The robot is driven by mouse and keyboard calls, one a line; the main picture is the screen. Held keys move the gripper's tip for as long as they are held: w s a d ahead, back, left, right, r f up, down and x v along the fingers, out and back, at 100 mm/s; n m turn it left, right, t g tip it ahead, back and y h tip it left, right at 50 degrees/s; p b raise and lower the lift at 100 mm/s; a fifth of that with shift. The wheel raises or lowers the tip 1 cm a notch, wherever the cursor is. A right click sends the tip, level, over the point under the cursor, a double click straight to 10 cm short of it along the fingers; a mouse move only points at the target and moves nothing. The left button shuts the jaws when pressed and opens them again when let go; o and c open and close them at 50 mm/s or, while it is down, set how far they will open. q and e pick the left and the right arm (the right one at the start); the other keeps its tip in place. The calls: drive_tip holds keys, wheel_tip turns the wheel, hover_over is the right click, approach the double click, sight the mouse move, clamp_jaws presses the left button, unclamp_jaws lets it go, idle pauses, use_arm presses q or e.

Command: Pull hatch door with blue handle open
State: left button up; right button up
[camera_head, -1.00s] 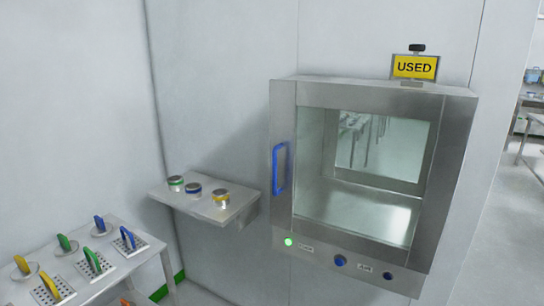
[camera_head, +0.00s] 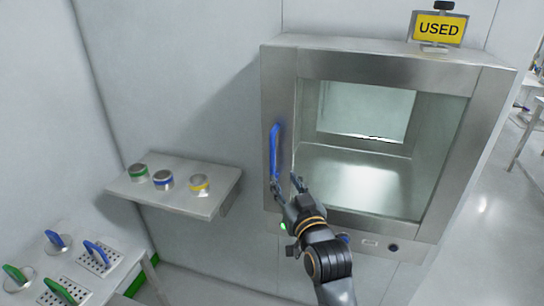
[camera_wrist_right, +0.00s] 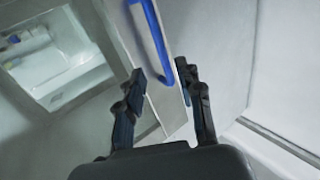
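The hatch door (camera_head: 281,90) is a steel frame around a glass window on the wall cabinet, and it looks closed. Its blue handle (camera_head: 275,150) is an upright bar on the door's left side. My right gripper (camera_head: 285,184) is open at the handle's lower end, with its fingers pointing toward the door. In the right wrist view, the handle (camera_wrist_right: 152,38) runs down toward the gap between the open fingers (camera_wrist_right: 160,72). My left gripper is not in view.
A yellow USED sign (camera_head: 438,29) stands on top of the cabinet. A small wall shelf (camera_head: 207,206) with several ringed containers is left of the hatch. A table (camera_head: 112,275) with handled discs and perforated plates is at lower left. A green button light (camera_head: 283,226) is below the door.

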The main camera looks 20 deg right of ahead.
sight(273, 162)
drive_tip(key=w+p, duration=0.2)
drive_tip(key=w, duration=0.7)
drive_tip(key=shift+w, duration=0.45)
drive_tip(key=shift+w+f, duration=0.1)
drive_tip(key=shift+w, duration=0.25)
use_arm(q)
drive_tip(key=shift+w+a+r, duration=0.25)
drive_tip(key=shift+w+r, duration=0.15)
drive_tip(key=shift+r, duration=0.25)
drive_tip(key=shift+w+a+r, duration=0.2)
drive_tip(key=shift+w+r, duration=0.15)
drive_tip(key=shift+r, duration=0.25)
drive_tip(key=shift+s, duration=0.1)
use_arm(e)
clamp_jaws()
